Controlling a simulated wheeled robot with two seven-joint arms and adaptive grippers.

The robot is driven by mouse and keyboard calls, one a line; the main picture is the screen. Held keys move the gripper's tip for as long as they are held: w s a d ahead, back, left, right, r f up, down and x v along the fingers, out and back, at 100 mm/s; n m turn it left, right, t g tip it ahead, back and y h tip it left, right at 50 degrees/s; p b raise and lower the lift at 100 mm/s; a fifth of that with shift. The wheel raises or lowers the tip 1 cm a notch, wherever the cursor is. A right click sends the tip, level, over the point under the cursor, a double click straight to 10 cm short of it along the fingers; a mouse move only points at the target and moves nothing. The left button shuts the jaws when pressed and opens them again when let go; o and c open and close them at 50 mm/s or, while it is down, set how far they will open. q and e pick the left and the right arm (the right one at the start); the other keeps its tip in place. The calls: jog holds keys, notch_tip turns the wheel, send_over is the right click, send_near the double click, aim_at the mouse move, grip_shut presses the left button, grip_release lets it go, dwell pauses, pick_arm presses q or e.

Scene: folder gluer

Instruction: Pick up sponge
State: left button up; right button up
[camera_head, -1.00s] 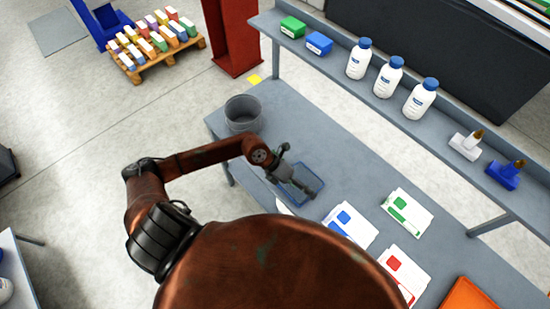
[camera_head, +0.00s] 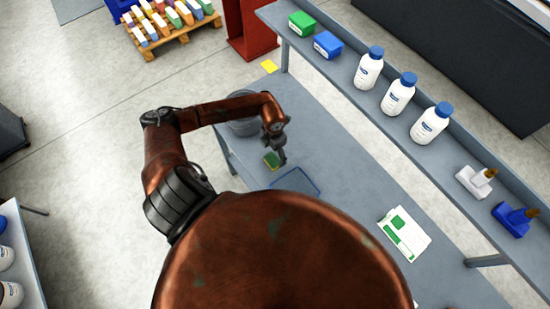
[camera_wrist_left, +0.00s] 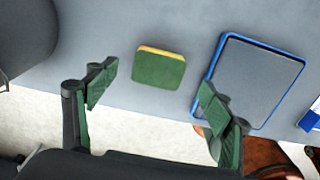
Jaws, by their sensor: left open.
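The sponge (camera_head: 271,160) is green with a yellow layer and lies on the grey table (camera_head: 345,190). In the left wrist view the sponge (camera_wrist_left: 159,68) lies flat and uncovered, ahead of the fingertips and between their lines. My left gripper (camera_head: 277,150) is right by the sponge in the head view and partly covers that area. In the left wrist view the left gripper's fingers (camera_wrist_left: 158,92) are spread wide with nothing between them. My right gripper is not in view.
A blue-rimmed tray (camera_head: 302,172) lies just right of the sponge. A grey bin (camera_head: 243,126) stands at its left. A shelf with white bottles (camera_head: 398,94) runs along the back. A green-marked card stack (camera_head: 403,233) lies to the right.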

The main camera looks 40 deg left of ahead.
aim_at(273, 159)
pick_arm(q)
notch_tip(273, 159, down, 3)
jog(key=shift+s+f+p, duration=0.1)
jog(key=shift+s+p, duration=0.05)
jog(key=shift+p, duration=0.5)
notch_tip(273, 159, down, 2)
jog(key=shift+a+f, duration=0.1)
jog(key=shift+f, duration=0.1)
jog(key=c, duration=0.8)
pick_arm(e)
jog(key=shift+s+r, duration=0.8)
